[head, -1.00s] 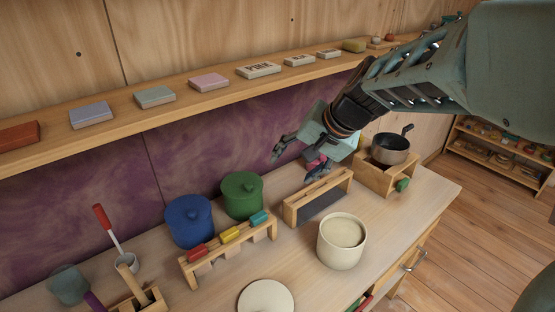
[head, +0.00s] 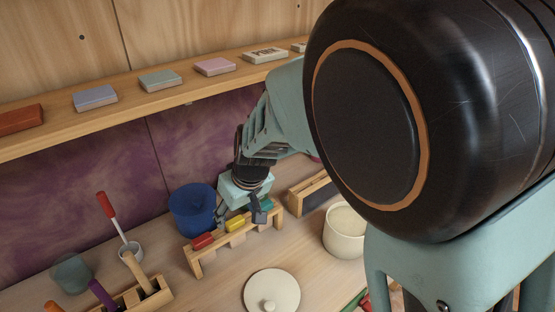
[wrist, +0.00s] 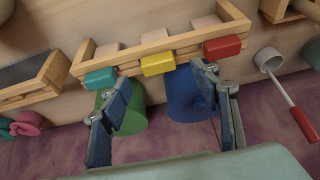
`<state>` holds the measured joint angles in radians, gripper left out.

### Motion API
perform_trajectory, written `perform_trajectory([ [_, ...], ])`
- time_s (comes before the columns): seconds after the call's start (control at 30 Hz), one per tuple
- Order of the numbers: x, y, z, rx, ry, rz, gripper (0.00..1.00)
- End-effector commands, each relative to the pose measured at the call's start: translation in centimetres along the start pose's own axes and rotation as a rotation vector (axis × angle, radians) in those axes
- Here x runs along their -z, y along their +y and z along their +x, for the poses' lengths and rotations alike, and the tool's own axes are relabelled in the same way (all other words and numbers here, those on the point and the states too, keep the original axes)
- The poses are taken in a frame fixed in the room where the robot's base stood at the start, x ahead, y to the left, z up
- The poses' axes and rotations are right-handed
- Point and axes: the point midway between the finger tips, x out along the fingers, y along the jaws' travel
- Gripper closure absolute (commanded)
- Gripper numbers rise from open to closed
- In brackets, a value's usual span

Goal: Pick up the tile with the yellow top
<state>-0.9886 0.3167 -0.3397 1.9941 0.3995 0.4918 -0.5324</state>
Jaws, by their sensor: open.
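The tile with the yellow top (head: 235,225) sits in a wooden rack (head: 193,262), between a red-topped tile (head: 203,240) and a teal-topped tile (head: 266,206). In the wrist view the yellow-topped tile (wrist: 158,65) shows whole at its top end, in the middle of the rack (wrist: 60,82), with the teal (wrist: 100,78) and red (wrist: 222,47) ones on either side. My gripper (head: 241,214) is open and empty, close to the back of the rack at the yellow and teal tiles. In the wrist view my gripper (wrist: 155,85) has the yellow tile beyond and between its fingertips. Contact cannot be told.
A blue pot (head: 190,212) stands behind the rack; a green pot (wrist: 132,115) is beside it, hidden in the head view. A cream crock (head: 345,238), its lid (head: 272,290) and a wooden-framed holder (head: 308,196) are nearby. A shelf (head: 140,105) runs above.

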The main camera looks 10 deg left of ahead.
Motion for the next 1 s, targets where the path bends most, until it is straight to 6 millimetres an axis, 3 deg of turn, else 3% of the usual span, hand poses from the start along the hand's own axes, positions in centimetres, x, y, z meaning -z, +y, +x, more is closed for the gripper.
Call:
perform_trajectory([
  [0.3, -0.1, 0.2, 4.0, -0.001, -0.003, 0.001, 0.44],
  [0.67, -0.1, 0.2, 4.7, -0.001, -0.001, 0.001, 0.45],
  [1.0, -0.1, 0.2, 4.7, -0.001, -0.001, 0.001, 0.82],
])
